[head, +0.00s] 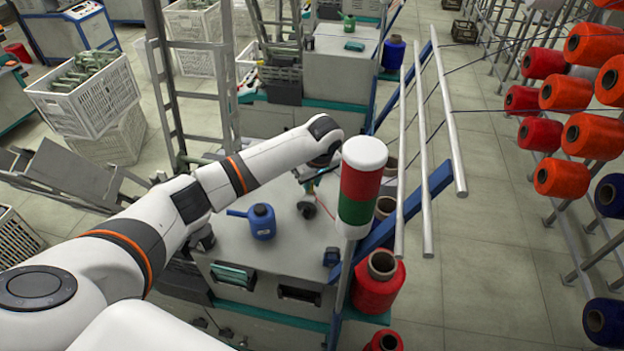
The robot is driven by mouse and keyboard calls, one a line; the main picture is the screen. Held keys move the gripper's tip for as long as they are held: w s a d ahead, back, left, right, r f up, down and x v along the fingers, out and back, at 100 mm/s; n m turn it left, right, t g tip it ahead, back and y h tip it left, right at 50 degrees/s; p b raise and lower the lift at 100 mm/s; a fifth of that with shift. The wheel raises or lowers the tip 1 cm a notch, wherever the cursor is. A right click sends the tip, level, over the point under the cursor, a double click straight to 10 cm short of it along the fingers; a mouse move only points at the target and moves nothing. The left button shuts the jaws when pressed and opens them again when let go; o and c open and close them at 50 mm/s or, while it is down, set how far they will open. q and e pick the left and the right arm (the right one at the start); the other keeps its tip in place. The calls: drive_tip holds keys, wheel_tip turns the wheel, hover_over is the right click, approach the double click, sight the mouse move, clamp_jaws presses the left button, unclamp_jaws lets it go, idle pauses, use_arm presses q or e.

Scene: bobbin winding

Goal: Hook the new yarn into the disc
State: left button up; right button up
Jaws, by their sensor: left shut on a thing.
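My left arm reaches in from the left over the grey winding machine (215,255). Its left gripper (310,183) is small and partly hidden under the wrist, just above the machine's top. It is shut on what looks like the yarn; the strand is too thin to make out between the fingers. A small dark round part (307,208), possibly the disc, sits on the machine top just below the gripper, with a thin red piece beside it. I cannot tell whether the yarn touches it. My right gripper is not in view.
A red, green and white signal lamp (360,190) stands just right of the gripper. A blue oil can (262,221) stands on the machine top. Metal guide rods (424,160) and a rack of red and orange yarn cones (566,92) are at the right. Red cones (378,290) stand beside the machine.

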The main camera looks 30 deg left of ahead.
sight(311, 189)
use_arm(q)
drive_tip(key=shift+d+b+x, duration=0.15)
drive_tip(key=shift+b+x, duration=0.1)
drive_tip(key=shift+x, duration=0.5)
drive_tip(key=shift+d+b+x, duration=0.15)
drive_tip(key=shift+b+x, duration=0.1)
drive_tip(key=shift+x, duration=0.5)
drive_tip(key=shift+s+f, duration=0.1)
drive_tip(key=shift+s, duration=0.05)
drive_tip(key=shift+a, duration=0.15)
drive_tip(key=shift+s+a+p, duration=0.2)
drive_tip(key=shift+a+p, duration=0.2)
drive_tip(key=shift+a, duration=0.2)
drive_tip(key=shift+s+a+p, duration=0.2)
drive_tip(key=shift+a+p, duration=0.2)
drive_tip(key=shift+a, duration=0.4)
drive_tip(key=shift+s+a, duration=0.25)
drive_tip(key=shift+a, duration=0.7)
drive_tip(key=shift+r, duration=0.25)
